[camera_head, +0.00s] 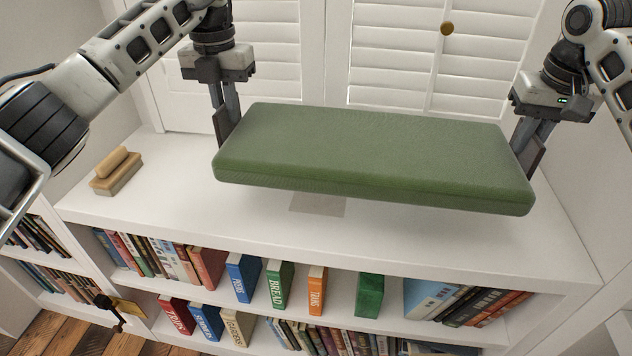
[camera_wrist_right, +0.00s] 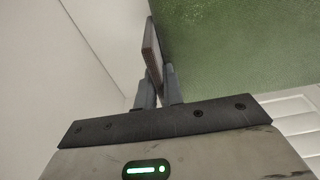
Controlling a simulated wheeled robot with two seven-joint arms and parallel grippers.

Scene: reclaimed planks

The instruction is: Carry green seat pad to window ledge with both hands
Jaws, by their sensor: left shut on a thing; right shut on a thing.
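The green seat pad (camera_head: 375,155) is a long flat cushion held between my two grippers above the white window ledge (camera_head: 130,213). It tilts slightly, its right end lower in the head view. My left gripper (camera_head: 226,128) is shut on the pad's left end. My right gripper (camera_head: 532,150) is shut on its right end. In the right wrist view the pad (camera_wrist_right: 240,45) fills the upper right, against the finger of my right gripper (camera_wrist_right: 160,70); the other finger's contact is hidden. A greyish patch (camera_head: 318,205) shows on the ledge below the pad.
A wooden brush (camera_head: 117,175) lies on the ledge at the left. Shelves of books (camera_head: 280,285) are under the ledge. The ledge between brush and pad is clear.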

